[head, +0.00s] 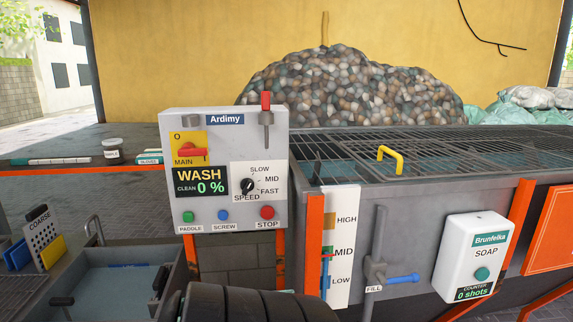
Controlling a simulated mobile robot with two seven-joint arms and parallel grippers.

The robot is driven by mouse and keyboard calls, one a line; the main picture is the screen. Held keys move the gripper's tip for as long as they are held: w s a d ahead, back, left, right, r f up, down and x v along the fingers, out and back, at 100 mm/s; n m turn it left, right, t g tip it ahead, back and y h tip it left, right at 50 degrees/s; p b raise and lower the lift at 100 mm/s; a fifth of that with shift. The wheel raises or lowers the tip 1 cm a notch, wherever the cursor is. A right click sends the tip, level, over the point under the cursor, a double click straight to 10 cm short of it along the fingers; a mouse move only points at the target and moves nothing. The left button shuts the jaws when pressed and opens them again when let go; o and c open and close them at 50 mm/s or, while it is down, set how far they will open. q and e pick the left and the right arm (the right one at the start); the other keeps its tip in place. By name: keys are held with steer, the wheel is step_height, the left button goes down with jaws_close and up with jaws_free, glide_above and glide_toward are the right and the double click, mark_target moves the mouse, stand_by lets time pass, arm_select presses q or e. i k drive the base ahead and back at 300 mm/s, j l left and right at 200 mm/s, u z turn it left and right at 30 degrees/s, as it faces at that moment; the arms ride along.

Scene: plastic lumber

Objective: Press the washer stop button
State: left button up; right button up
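The red stop button (267,212) is at the lower right of the grey Ardimy control box (225,150), above the label STOP. It shows in full with nothing in front of it. A green paddle button (188,216) and a blue screw button (223,215) sit to its left on the same panel. The display (200,182) reads WASH, CLEAN 0 %. A red main switch (190,152) and a black speed knob (247,185) are above. I see neither of my grippers.
A red-handled lever (266,108) stands at the box's upper right. A dark ribbed cylinder (245,306) lies below the box. A basin (115,285) is lower left.

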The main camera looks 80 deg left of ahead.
mark_target(267, 212)
steer(key=u, duration=0.5)
steer(key=j+u, duration=0.15)
steer(key=u, duration=0.8)
steer(key=j+u, duration=0.15)
steer(key=u, duration=1.3)
steer(key=i+j, duration=0.05)
